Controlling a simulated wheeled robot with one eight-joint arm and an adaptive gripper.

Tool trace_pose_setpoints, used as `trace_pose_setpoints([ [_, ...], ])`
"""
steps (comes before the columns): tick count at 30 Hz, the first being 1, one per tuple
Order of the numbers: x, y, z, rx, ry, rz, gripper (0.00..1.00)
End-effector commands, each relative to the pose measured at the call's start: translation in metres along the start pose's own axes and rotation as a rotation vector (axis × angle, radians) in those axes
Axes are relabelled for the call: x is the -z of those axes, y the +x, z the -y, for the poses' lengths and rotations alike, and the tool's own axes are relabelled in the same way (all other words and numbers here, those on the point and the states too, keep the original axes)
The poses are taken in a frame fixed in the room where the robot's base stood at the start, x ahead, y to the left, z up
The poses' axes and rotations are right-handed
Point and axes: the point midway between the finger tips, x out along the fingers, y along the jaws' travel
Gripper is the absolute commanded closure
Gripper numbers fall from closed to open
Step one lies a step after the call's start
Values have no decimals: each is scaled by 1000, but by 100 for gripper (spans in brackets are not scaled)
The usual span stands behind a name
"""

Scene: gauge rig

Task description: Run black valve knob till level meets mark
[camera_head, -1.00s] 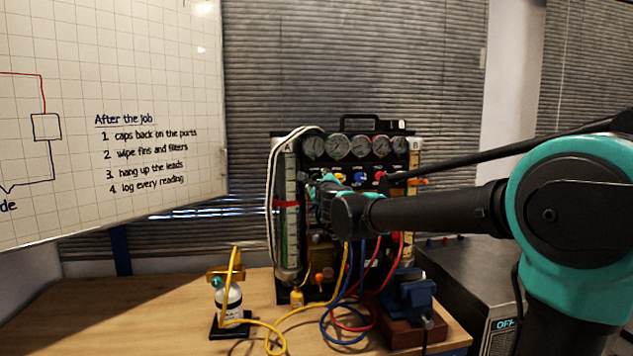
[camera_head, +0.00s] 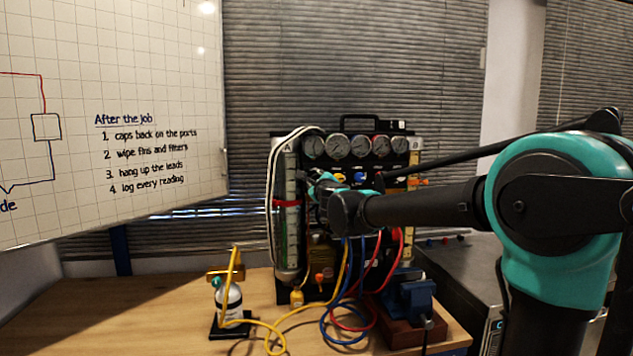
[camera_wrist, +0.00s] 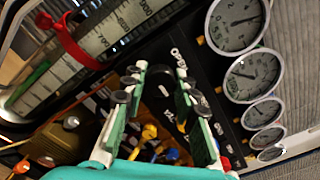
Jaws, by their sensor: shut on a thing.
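My gripper (camera_wrist: 160,84) is shut on the black valve knob (camera_wrist: 159,74), which shows dark between the fingertips in the wrist view. In the head view my gripper (camera_head: 318,186) is at the rig panel, right of tube A, and the wrist hides the knob. The sight tube A (camera_head: 291,245) stands upright at the rig's left with a red mark band (camera_head: 286,203) around it. In the wrist view the tube's scale (camera_wrist: 125,22) and the red band (camera_wrist: 72,42) are at upper left. Green shows in the tube (camera_wrist: 35,78); its exact level against the band is unclear.
Several round gauges (camera_head: 358,147) line the panel's top. Yellow, blue and red hoses (camera_head: 343,290) hang below my arm onto the bench (camera_head: 150,305). A small bottle (camera_head: 230,300) stands front left, and a blue vise (camera_head: 408,295) front right.

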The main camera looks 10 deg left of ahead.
Motion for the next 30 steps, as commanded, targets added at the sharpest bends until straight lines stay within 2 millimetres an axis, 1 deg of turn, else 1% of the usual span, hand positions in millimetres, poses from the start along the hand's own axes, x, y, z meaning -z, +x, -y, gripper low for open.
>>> trace_pose_setpoints([
  [8,0,0,0,0,-31,0,100],
  [14,0,0,0,0,-131,0,100],
  [20,0,0,0,0,-297,1,100],
  [30,0,0,-1,0,-622,1,100],
])
